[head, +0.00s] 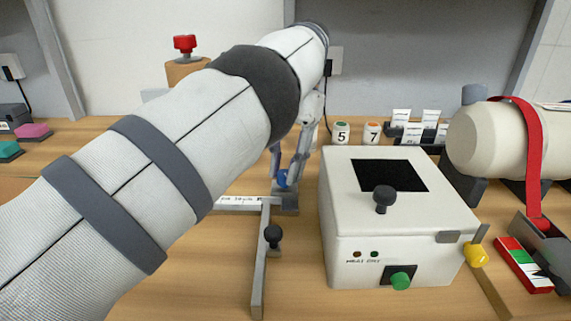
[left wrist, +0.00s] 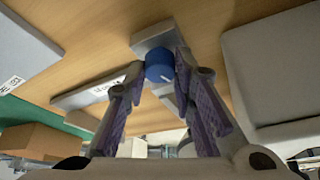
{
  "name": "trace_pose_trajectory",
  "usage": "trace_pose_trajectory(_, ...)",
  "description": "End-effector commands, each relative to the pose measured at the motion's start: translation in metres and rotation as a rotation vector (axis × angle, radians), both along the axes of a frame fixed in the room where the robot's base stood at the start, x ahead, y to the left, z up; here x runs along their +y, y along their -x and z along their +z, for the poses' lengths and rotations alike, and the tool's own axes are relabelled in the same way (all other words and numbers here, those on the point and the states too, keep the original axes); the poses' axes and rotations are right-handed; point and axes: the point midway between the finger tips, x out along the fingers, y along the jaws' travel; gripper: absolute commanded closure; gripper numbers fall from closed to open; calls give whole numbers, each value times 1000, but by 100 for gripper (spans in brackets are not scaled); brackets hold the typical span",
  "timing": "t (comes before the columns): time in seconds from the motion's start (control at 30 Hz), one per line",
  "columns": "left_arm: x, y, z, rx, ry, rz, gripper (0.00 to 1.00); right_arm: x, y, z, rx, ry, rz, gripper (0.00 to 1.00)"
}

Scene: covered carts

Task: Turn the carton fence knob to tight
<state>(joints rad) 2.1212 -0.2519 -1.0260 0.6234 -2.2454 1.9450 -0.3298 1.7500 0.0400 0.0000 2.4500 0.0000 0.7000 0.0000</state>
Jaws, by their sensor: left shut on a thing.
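The blue knob (head: 281,178) sits on a grey block (head: 287,202) at the end of the grey fence rail, beyond my left arm. In the left wrist view the knob (left wrist: 160,66) is between the fingertips and carries a white mark. My left gripper (head: 286,172) is shut on the knob, with a finger at each side of it; it also shows in the left wrist view (left wrist: 159,72). The labelled fence rail (head: 235,202) is partly hidden by my arm, and its label cannot be read in full. My right gripper is not in view.
A white box machine (head: 340,205) with a black knob on top and a green knob in front stands close right. A grey bar with a black knob (head: 273,236) lies nearer. A red-topped post (head: 185,45) and numbered pots (head: 341,133) stand behind.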

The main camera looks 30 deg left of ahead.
Motion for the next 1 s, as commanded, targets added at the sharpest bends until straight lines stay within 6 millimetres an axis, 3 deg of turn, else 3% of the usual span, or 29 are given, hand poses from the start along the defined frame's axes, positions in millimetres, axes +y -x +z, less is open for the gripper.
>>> trace_pose_trajectory(0.37, 0, 0, -1, -1, -1, -4, 100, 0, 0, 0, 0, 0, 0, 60)
trace_pose_trajectory(0.4, 0, 0, -1, -1, -1, -4, 67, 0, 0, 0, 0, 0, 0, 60)
trace_pose_trajectory(0.47, 0, 0, -1, -1, 0, -3, 56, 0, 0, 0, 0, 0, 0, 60)
trace_pose_trajectory(0.87, 0, 0, 0, -1, -1, -1, 56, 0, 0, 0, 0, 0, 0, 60)
trace_pose_trajectory(1.0, 1, 0, -1, 1, 2, 87, 56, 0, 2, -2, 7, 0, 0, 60)
